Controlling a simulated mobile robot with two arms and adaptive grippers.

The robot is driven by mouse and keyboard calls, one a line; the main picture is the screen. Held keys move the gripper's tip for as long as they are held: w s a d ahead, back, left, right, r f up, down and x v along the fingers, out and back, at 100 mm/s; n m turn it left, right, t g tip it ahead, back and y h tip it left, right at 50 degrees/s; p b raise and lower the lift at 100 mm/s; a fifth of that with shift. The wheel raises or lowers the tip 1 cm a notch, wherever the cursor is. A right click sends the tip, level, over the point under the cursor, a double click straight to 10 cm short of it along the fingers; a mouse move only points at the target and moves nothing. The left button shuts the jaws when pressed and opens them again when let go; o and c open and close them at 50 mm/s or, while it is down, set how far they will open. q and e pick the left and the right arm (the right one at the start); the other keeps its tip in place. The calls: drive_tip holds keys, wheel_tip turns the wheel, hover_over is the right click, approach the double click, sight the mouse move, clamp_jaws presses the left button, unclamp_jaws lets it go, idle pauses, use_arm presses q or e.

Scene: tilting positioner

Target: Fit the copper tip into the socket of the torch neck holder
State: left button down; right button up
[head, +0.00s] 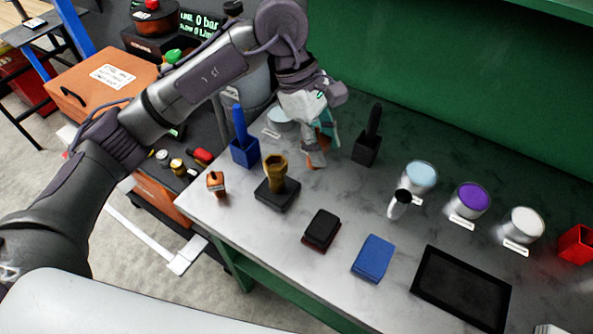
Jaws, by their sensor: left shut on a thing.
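The torch neck holder is a brass socket piece (277,170) standing upright on a square black base (277,195) near the left end of the grey bench. My left gripper (319,143) is just right of and behind it, pointing down. It is shut on a small copper-coloured piece, the copper tip (317,158), which shows below the fingers, apart from the holder. The fingers hide its upper part, and I cannot tell its exact height above the bench. My right gripper is not in view.
A blue block with a handle (243,147) and a black one (369,140) flank the gripper. A small orange item (215,184) stands left of the holder. Black (322,228) and blue (373,257) pads lie in front. Several paint tins, including a purple one (470,199), stand right.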

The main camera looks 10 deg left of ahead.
use_arm(q)
drive_tip(key=d, duration=0.1)
drive_tip(key=p, duration=0.6)
hover_over(280, 155)
drive_tip(key=s, duration=0.3)
wheel_tip(280, 155, down, 6)
drive_tip(key=shift+w+d+f+n, duration=0.2)
drive_tip(key=shift+d+f+n, duration=0.2)
wheel_tip(280, 155, down, 2)
drive_tip(key=shift+f+p, duration=0.2)
drive_tip(key=shift+p, duration=0.6)
drive_tip(key=shift+f, duration=0.75)
drive_tip(key=c, duration=0.6)
unclamp_jaws()
